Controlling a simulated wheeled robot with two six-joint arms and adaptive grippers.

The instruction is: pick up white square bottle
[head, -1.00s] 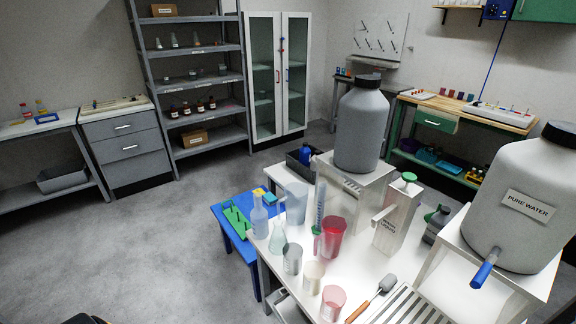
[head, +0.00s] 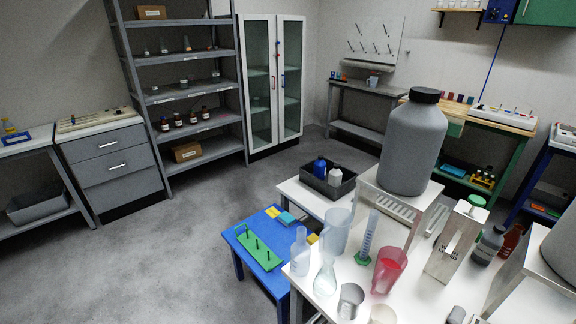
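A white square-sided bottle (head: 455,241) with dark lettering on its front stands upright on the white table (head: 418,296) at the right. A green cap (head: 477,201) shows at its top. A smaller white bottle (head: 335,175) stands in a black bin; its shape is too small to tell. Neither of my grippers is in view.
A large grey bottle (head: 412,147) on a white stand is behind the square bottle. A red beaker (head: 389,270), green-based cylinder (head: 367,240) and dark bottle (head: 488,245) are close by. Grey floor (head: 150,270) is open at left.

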